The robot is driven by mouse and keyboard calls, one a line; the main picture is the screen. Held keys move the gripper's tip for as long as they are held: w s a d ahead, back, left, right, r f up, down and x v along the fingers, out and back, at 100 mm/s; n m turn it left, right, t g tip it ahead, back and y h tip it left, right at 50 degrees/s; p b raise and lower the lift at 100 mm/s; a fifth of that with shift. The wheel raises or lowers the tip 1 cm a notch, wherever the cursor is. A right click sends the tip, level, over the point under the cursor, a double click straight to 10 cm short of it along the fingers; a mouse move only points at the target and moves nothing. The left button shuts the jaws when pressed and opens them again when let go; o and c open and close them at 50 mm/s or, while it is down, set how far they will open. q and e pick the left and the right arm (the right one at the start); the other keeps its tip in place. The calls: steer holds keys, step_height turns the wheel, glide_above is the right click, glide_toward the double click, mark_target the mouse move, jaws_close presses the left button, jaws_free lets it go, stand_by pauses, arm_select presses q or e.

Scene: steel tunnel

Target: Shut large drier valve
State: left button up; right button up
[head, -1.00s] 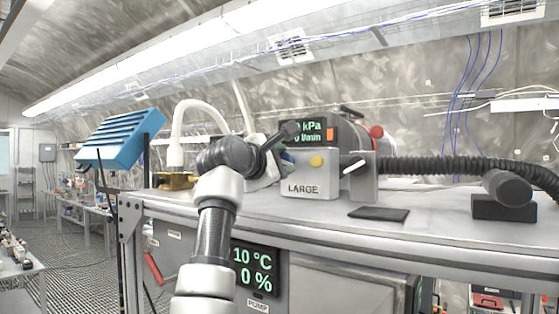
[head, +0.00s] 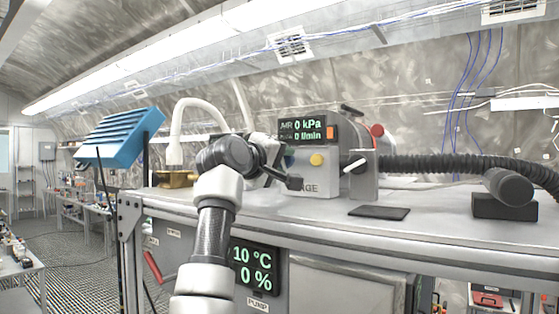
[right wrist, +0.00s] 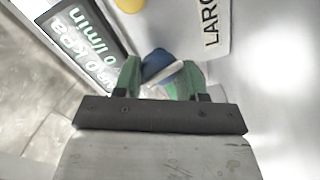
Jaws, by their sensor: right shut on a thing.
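My right gripper (head: 280,165) is at the left side of the grey box labelled LARGE (head: 325,183), partly covering that label. In the right wrist view, its green-padded fingers (right wrist: 160,82) are shut around a blue knob with a white lever (right wrist: 157,62), which I take to be the large drier valve. The lever lies at a slant between the fingers. In the head view this valve is hidden behind the gripper. The box's label (right wrist: 210,25) shows in the right wrist view. My left gripper is not in view.
A yellow button (head: 316,159) is on the box, below a display reading 0 kPa and 0 l/min (head: 304,130). Another white lever (head: 354,166) stands at right, near a black corrugated hose (head: 450,166). A dark pad (head: 379,212) lies on the bench.

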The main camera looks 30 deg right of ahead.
steer(key=shift+r+m, duration=0.35)
steer(key=shift+m, duration=0.75)
steer(key=o, duration=0.6)
steer(key=shift+c, duration=0.2)
steer(key=shift+o, duration=1.1)
steer(key=shift+d+f, duration=0.1)
steer(key=shift+o, duration=0.8)
steer(key=shift+w+d+f, duration=0.1)
steer(key=shift+d+f, duration=0.1)
steer(key=shift+a, duration=0.1)
